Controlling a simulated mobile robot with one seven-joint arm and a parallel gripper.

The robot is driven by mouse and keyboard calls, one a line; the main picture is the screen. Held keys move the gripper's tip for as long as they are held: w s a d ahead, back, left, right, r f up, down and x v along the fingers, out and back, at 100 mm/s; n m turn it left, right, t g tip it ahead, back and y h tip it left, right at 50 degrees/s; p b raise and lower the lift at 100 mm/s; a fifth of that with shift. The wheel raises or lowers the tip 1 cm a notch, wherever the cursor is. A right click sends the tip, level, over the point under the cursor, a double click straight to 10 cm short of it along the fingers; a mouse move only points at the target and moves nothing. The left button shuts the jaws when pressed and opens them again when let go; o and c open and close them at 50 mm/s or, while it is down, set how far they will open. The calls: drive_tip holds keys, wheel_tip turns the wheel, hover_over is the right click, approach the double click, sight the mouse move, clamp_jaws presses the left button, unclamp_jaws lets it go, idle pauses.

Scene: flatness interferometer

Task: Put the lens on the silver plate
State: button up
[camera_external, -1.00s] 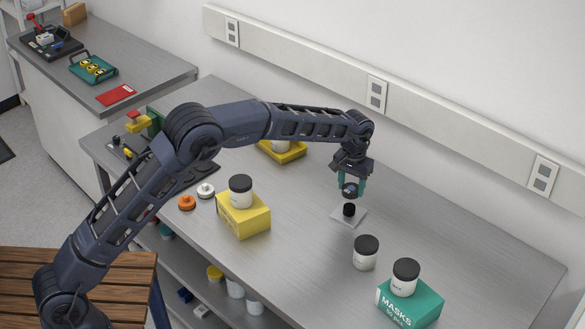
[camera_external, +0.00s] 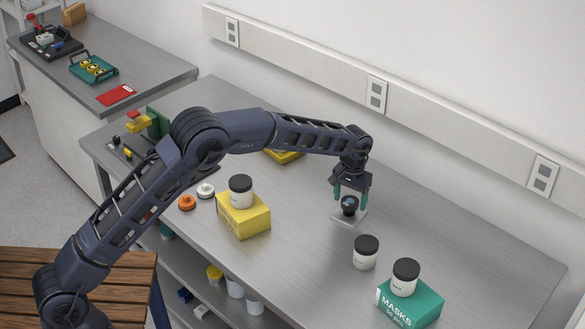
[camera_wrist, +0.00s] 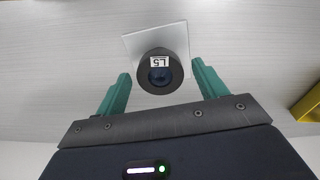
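The lens (camera_external: 349,205) is a short black cylinder with a dark blue glass face. In the wrist view the lens (camera_wrist: 160,72) carries a white label reading L5. It stands upright over the silver plate (camera_external: 335,215), a thin square on the bench; its underside is hidden. In the wrist view the plate (camera_wrist: 135,42) shows around the lens's far side. My gripper (camera_external: 351,194) is directly above, its teal fingers on either side of the lens. In the wrist view my gripper (camera_wrist: 160,75) is open, with gaps between both fingers and the lens.
A white jar with a black lid (camera_external: 365,253) stands near right of the plate. A teal masks box (camera_external: 420,306) and a yellow box (camera_external: 246,216) each carry a similar jar. Another yellow item (camera_external: 284,156) lies behind my arm.

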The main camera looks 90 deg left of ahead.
sight(350, 199)
drive_tip(key=shift+r, duration=0.1)
wheel_tip(350, 199, up, 12)
idle(0.5)
drive_tip(key=shift+r, duration=0.1)
drive_tip(key=s+d+r+m+t, duration=0.1)
drive_tip(key=s+d+r+m, duration=0.1)
drive_tip(key=s+d+r, duration=0.6)
drive_tip(key=s+d+r+m, duration=0.1)
drive_tip(key=s+d+r, duration=0.4)
drive_tip(key=d, duration=0.6)
drive_tip(key=s+d+r+m+t, duration=0.1)
drive_tip(key=s+d+r+m, duration=0.1)
drive_tip(key=s+d+r, duration=0.6)
drive_tip(key=s+d+m+t, duration=0.1)
drive_tip(key=s+d+m, duration=0.2)
drive_tip(key=s+d, duration=1.15)
drive_tip(key=s+d+f+m, duration=0.1)
drive_tip(key=s+f, duration=0.3)
drive_tip(key=s, duration=0.4)
drive_tip(key=s+d+f+m+t, duration=0.1)
drive_tip(key=s+d+f+m, duration=0.1)
drive_tip(key=s, duration=0.7)
wheel_tip(350, 199, down, 3)
drive_tip(key=shift+s+d+r+t, duration=0.2)
drive_tip(key=shift+s+d+t, duration=0.1)
drive_tip(key=shift+d, duration=0.2)
